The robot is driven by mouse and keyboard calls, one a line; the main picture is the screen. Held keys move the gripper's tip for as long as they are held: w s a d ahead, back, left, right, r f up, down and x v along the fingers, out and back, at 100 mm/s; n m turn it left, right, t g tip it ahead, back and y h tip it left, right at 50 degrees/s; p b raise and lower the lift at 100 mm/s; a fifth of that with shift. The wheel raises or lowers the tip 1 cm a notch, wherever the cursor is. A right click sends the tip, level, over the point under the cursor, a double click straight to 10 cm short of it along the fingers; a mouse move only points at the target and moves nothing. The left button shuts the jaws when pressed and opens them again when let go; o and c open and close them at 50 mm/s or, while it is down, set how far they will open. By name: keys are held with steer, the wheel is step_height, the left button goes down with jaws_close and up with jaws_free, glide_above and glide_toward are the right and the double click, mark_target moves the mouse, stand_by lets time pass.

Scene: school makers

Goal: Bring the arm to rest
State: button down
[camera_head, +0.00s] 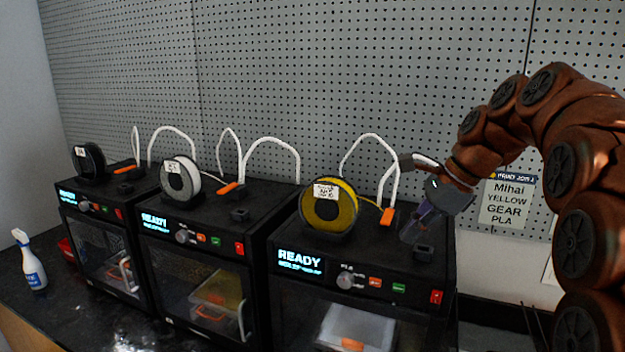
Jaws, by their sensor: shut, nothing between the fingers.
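My gripper (414,231) is at the end of my brown arm, which comes in from the right and bends over. It is shut and empty, low over the right end of the top of the right printer (365,256). It is beside an orange clip (387,217) and a small black block (424,253). I cannot tell whether it touches the printer. A yellow filament spool (329,205) with a label stands on that printer, left of my gripper.
The middle printer (200,240) carries a white spool (181,178); the left printer (98,210) carries a black spool (88,160). White tubes arch above the printers. A spray bottle (32,262) stands at far left. A sign (508,203) hangs on the pegboard (330,70) behind my arm.

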steer(key=s+f+n+g+h, duration=0.1)
steer(key=s+f+n, duration=0.5)
steer(key=s, duration=0.5)
steer(key=s+f+n+g+h, duration=0.1)
steer(key=s+f+n+h, duration=0.1)
steer(key=s+f+n, duration=0.4)
steer(key=s+f+n+g+h, duration=0.2)
steer(key=s+f+n, duration=0.4)
steer(key=s, duration=1.1)
step_height(320, 180, down, 4)
steer(key=shift+a+r, duration=0.15)
steer(key=shift+s, duration=0.1)
